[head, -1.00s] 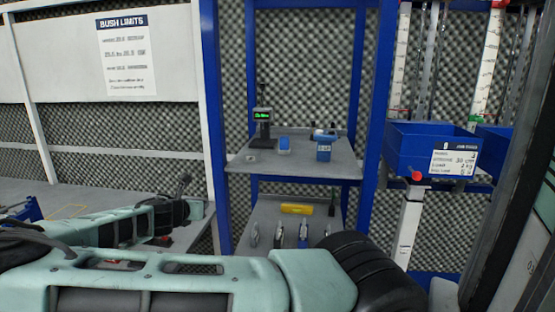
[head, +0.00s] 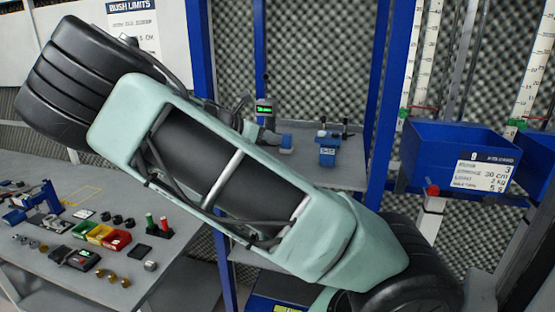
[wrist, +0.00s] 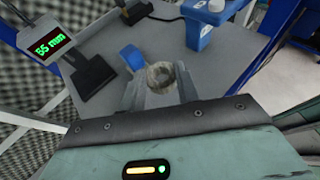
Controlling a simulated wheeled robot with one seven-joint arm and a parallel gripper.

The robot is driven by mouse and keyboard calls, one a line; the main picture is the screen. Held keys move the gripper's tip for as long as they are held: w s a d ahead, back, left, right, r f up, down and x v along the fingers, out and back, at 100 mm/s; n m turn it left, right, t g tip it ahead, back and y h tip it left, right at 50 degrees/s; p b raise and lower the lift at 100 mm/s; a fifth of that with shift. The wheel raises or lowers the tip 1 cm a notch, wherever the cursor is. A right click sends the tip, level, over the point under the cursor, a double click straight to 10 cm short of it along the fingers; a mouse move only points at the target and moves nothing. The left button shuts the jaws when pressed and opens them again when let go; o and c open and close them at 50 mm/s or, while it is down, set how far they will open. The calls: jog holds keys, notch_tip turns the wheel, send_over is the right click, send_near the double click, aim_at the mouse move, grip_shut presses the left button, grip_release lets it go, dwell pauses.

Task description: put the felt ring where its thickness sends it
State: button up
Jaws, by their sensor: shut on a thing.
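In the wrist view my gripper (wrist: 160,88) is shut on a small grey-brown ring (wrist: 161,76), taken to be the felt ring. The ring sits between the fingertips, with its hole facing the camera, above the grey shelf (wrist: 165,40). A gauge with a green readout (wrist: 53,48) stands at the left; the digits look like 55 mm, though the first is unsure.
A blue block (wrist: 132,57) is close left of the ring. A blue device (wrist: 205,22) stands behind it. A bench at left holds red, yellow and green trays (head: 100,234) and several small parts. A blue labelled bin (head: 462,150) hangs at right.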

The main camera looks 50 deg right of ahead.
notch_tip(320, 180, down, 8)
jog(key=shift+r+p, duration=0.2)
jog(key=shift+p, duration=0.9)
jog(key=o, duration=1)
